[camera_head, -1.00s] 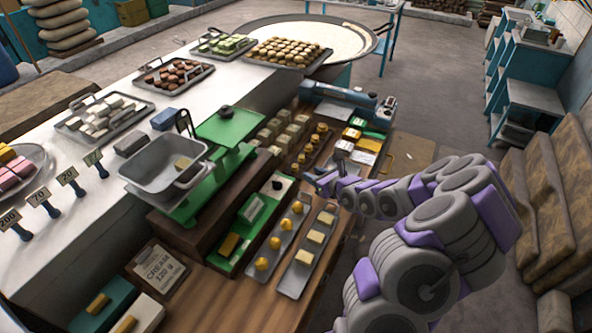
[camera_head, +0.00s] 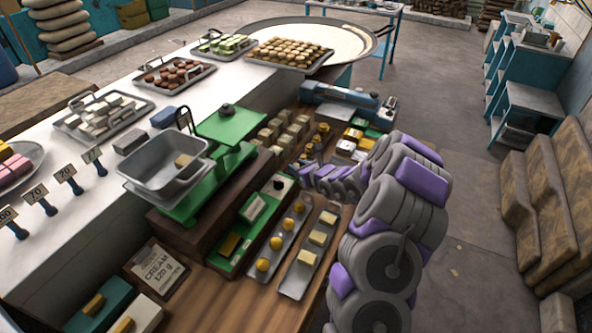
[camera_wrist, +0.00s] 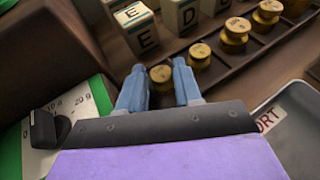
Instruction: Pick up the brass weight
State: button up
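Several brass weights stand in a row in a dark wooden rack (camera_wrist: 219,72) in the wrist view, growing larger toward the upper right. The smallest brass weight (camera_wrist: 161,73) shows between the two blue fingertips of my gripper (camera_wrist: 159,68). The fingers are open, one on each side of it in the picture; contact cannot be told. The neighbouring brass weight (camera_wrist: 200,54) is just right of the right finger. In the head view, my gripper (camera_head: 301,170) is low at the near end of the rack, and a larger brass weight (camera_head: 323,128) shows beyond it.
Lettered blocks (camera_wrist: 184,13) stand behind the weights. A green scale (camera_head: 224,126) with a metal pan (camera_head: 165,165) stands left of my gripper. Trays of yellow pieces (camera_head: 285,235) lie in front.

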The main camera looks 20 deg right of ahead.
jog(key=shift+d, duration=0.1)
grip_shut()
dwell(0.3)
jog(key=shift+r, duration=0.5)
jog(key=r, duration=0.1)
jog(key=r+p, duration=0.1)
jog(key=shift+s+r, duration=0.35)
jog(key=shift+r, duration=0.05)
jog(key=s, duration=0.4)
jog(key=s+a+p, duration=0.1)
jog(key=s, duration=0.4)
jog(key=s+r+p, duration=0.1)
jog(key=s, duration=0.3)
jog(key=shift+s+a+r, duration=0.1)
jog(key=shift+s+a, duration=0.1)
jog(key=shift+a, duration=0.2)
jog(key=shift+s+a+p, duration=0.15)
jog(key=shift+s+p, duration=0.7)
jog(key=shift+s, duration=0.05)
